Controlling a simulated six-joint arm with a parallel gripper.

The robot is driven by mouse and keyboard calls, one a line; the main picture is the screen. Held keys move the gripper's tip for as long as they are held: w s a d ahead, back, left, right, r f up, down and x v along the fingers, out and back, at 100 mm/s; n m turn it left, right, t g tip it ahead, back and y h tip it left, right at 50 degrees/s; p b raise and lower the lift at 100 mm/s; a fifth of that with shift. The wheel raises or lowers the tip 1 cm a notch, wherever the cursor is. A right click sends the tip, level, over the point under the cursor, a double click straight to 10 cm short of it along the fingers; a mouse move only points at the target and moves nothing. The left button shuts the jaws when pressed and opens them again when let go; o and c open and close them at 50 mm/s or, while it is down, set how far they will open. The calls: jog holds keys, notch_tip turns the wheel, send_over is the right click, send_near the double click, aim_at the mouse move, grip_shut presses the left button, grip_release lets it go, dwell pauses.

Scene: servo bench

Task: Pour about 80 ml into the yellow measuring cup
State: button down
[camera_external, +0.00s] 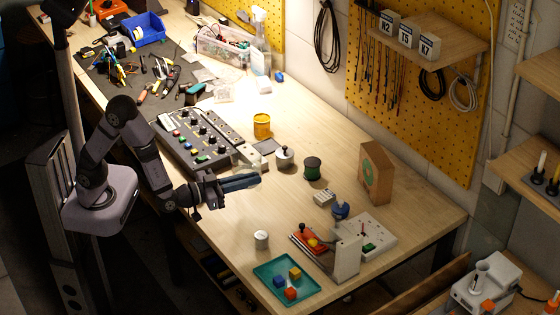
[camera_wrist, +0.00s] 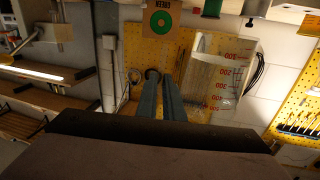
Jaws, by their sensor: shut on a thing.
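The yellow measuring cup (camera_external: 262,125) stands upright on the bench, right of the mixing console. I cannot see inside it, and it is not visible in the wrist view. My gripper (camera_external: 258,180) is over the bench's front side, nearer the camera than the cup. In the wrist view its two long fingers (camera_wrist: 160,98) are close together. A pale shape by the gripper in the external view may be this jug.
The mixing console (camera_external: 197,138) lies left of the gripper. A lidded metal pot (camera_external: 284,157), a green spool (camera_external: 312,168) and a cardboard box (camera_external: 375,173) stand to the right. A teal tray (camera_external: 268,270) with blocks lies at the front.

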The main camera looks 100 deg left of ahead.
jog(key=shift+r, duration=0.15)
jog(key=shift+r, duration=2.35)
jog(key=w+a+n+g+y, duration=0.35)
jog(key=w+a, duration=0.85)
jog(key=a, duration=0.4)
jog(key=w+a+n+g+y, duration=0.2)
jog(key=a+n+g+y, duration=0.1)
jog(key=a, duration=1.7)
notch_tip(320, 180, down, 10)
jog(key=shift+a+f, duration=0.15)
jog(key=shift+a, duration=0.15)
